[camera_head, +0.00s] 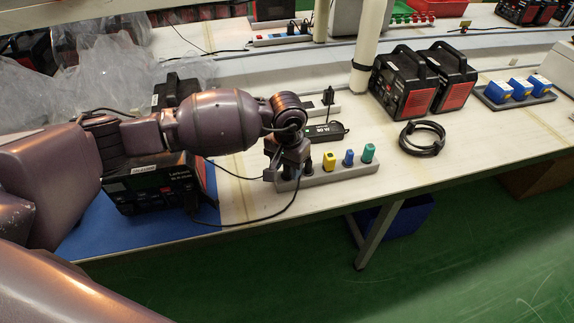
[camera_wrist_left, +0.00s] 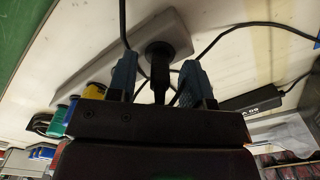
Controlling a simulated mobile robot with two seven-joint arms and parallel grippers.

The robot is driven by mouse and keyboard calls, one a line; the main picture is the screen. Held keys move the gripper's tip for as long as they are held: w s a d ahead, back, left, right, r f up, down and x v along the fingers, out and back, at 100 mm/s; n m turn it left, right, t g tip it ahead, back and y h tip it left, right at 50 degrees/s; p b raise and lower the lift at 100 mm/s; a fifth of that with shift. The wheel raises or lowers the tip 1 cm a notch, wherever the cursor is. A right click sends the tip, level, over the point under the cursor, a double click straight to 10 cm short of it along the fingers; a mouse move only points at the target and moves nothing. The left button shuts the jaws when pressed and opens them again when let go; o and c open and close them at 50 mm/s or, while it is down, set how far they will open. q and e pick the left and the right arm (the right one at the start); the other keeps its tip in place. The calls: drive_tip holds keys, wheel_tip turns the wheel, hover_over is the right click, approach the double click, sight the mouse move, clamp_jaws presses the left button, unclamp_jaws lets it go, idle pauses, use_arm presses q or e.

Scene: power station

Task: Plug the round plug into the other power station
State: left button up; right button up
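A grey socket strip (camera_head: 345,172) lies near the table's front edge. My left gripper (camera_head: 284,172) is over its left end and hides part of it. In the left wrist view, the black round plug (camera_wrist_left: 159,58) stands in the grey strip (camera_wrist_left: 95,58), between the two blue fingertips of my left gripper (camera_wrist_left: 158,82). The fingers are apart, with gaps visible on both sides of the plug. A black-and-red power station (camera_head: 150,190) stands on a blue mat (camera_head: 115,228), partly hidden by my left arm. Another power station (camera_head: 175,88) stands behind it. My right gripper is not in view.
Yellow (camera_head: 329,161), blue (camera_head: 348,158) and green (camera_head: 368,152) plugs stand on the strip. A black adapter (camera_head: 326,132) lies behind it, and a coiled cable (camera_head: 422,138) to the right. Two more power stations (camera_head: 402,85) stand further back. A loose cable hangs along the front edge.

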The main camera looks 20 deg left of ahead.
use_arm(q)
wheel_tip(320, 180, up, 9)
drive_tip(key=shift+r+p, duration=0.1)
drive_tip(key=shift+p, duration=0.3)
drive_tip(key=shift+r, duration=0.8)
